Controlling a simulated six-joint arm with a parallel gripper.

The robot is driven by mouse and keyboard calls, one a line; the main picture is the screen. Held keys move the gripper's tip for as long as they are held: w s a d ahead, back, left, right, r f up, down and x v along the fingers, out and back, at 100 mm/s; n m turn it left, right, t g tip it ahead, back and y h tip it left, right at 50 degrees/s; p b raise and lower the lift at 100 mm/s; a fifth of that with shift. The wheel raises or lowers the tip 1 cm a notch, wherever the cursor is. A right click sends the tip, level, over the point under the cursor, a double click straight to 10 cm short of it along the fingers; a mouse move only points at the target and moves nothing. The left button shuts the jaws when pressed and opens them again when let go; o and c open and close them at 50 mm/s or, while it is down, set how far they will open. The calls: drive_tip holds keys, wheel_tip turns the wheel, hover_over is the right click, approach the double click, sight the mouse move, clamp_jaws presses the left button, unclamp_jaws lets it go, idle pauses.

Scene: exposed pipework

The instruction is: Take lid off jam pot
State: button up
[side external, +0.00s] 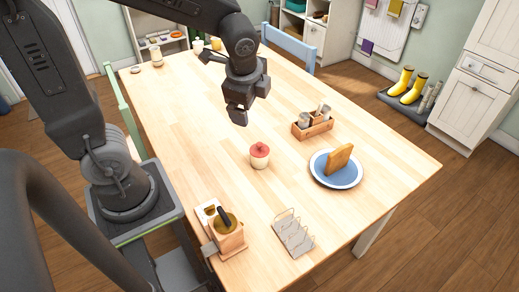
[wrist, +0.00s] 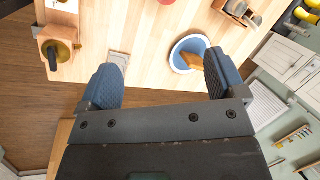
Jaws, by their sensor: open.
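The jam pot (side external: 260,160) is a small cream pot standing upright on the wooden table. Its red lid (side external: 260,149) with a small knob sits on top of it. In the wrist view only a bit of the red lid (wrist: 166,2) shows at the top edge, and the rest of the pot is out of frame. My gripper (side external: 238,115) hangs above the table, up and to the left of the pot in the side view, apart from it. In the wrist view my gripper (wrist: 162,85) has its two fingers spread wide with nothing between them.
A blue plate (side external: 323,178) with toast stands right of the pot. A wooden caddy (side external: 313,127) with shakers is behind it. A wire toast rack (side external: 294,235) and a wooden holder (side external: 227,238) stand at the near end. The table left of the pot is clear.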

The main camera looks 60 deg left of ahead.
drive_tip(key=w+a+f+m+g+y, duration=0.2)
drive_tip(key=w+f+m, duration=0.4)
drive_tip(key=f+m, duration=0.25)
hover_over(259, 143)
drive_tip(key=d, duration=0.2)
drive_tip(key=f, duration=0.8)
drive_tip(key=shift+s+f, duration=0.1)
drive_tip(key=shift+s, duration=0.2)
drive_tip(key=shift+w+x, duration=0.15)
drive_tip(key=shift+x, duration=1.25)
drive_tip(key=shift+w+x, duration=0.1)
drive_tip(key=shift+x, duration=1.25)
drive_tip(key=shift+d, duration=0.1)
drive_tip(key=shift+c, duration=0.4)
drive_tip(key=c, duration=0.9)
